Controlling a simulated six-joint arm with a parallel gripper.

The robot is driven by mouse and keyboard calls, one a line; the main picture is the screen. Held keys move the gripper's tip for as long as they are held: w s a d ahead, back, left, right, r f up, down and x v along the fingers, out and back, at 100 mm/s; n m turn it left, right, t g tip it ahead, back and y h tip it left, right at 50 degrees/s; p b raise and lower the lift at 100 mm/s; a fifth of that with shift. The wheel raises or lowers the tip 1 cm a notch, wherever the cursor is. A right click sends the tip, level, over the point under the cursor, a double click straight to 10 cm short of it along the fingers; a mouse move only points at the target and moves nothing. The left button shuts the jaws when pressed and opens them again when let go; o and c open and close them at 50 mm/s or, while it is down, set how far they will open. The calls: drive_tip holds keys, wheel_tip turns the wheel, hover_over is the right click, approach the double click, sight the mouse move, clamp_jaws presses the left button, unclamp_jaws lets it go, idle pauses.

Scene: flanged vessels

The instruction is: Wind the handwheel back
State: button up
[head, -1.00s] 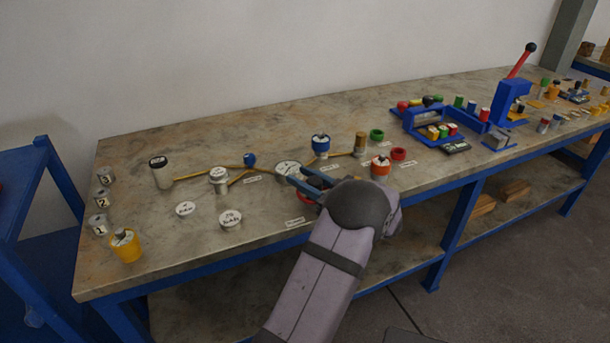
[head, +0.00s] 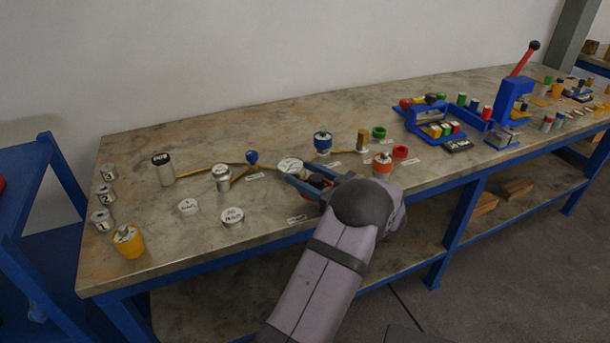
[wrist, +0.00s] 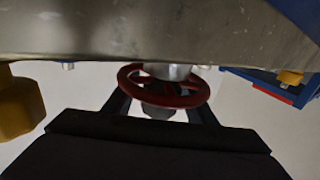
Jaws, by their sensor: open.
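The red handwheel (wrist: 163,88) shows in the wrist view as a ring with spokes, in front of a grey metal body (wrist: 165,72). In the head view only a bit of its red (head: 318,182) shows between the blue fingers, and my wrist hides the rest. My gripper (head: 290,173) is open at the front of the bench. Its fingers also show in the wrist view (wrist: 160,104), one to each side of the wheel. I cannot tell whether they touch the rim. A white-topped vessel (head: 290,165) stands just beyond the fingertips.
A blue-topped vessel (head: 322,141) and an orange-banded one (head: 382,165) stand near my gripper.

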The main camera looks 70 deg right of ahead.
sight(323, 184)
drive_tip(key=shift+b+v, duration=0.35)
drive_tip(key=shift+v, duration=3.35)
drive_tip(key=shift+r, duration=0.1)
